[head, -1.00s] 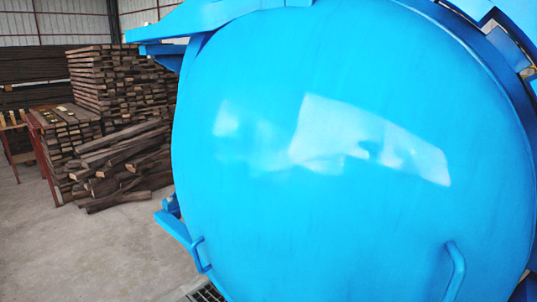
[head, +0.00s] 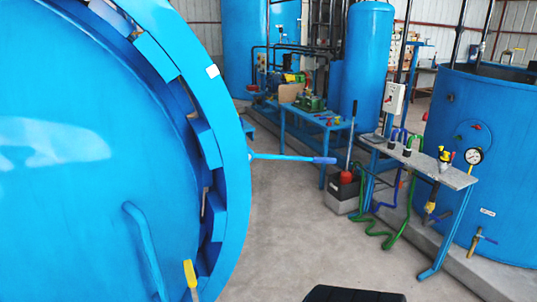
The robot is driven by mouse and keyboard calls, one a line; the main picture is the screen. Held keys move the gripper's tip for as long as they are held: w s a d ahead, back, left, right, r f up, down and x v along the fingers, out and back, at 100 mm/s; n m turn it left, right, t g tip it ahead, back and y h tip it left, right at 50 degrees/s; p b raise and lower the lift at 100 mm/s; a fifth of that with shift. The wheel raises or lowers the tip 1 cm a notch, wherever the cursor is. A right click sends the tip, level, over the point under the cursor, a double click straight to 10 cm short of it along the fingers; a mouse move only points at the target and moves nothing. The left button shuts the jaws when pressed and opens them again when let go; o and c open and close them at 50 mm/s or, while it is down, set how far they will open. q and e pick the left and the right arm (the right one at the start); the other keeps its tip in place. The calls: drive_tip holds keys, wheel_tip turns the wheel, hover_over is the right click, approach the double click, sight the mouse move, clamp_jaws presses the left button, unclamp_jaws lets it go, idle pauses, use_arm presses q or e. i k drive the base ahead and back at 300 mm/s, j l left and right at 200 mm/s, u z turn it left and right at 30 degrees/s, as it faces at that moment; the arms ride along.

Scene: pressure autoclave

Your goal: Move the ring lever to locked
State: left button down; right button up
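The ring lever (head: 292,158) is a thin pale-blue bar with a darker blue grip at its tip. It sticks out roughly level to the right from the blue locking ring (head: 233,150) of the autoclave. The large round blue door (head: 60,200) fills the left of the head view, inside the ring, and looks shut. A curved blue handle (head: 145,250) is on the door. A small yellow-topped lever (head: 190,272) stands at the ring's lower edge. Neither of my grippers is in view, and nothing touches the ring lever.
Concrete floor (head: 290,230) is clear right of the ring. A blue bench (head: 325,122) with equipment, a grey-topped table (head: 425,165) with a gauge (head: 473,156), hoses (head: 365,225) and a big blue tank (head: 490,130) stand to the right. A dark ribbed object (head: 352,294) shows at the bottom edge.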

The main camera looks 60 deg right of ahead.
sight(313, 159)
drive_tip(key=z, duration=2.25)
drive_tip(key=i+l, duration=0.25)
drive_tip(key=l, duration=0.2)
drive_tip(key=i+l, duration=0.2)
drive_tip(key=l, duration=0.25)
drive_tip(key=i+l, duration=0.25)
drive_tip(key=l, duration=0.2)
drive_tip(key=i+l, duration=0.2)
drive_tip(key=l, duration=0.25)
drive_tip(key=i+l, duration=0.25)
drive_tip(key=l, duration=0.15)
drive_tip(key=i+l+z, duration=0.1)
drive_tip(key=l, duration=0.35)
drive_tip(key=i+l, duration=0.6)
drive_tip(key=l, duration=0.3)
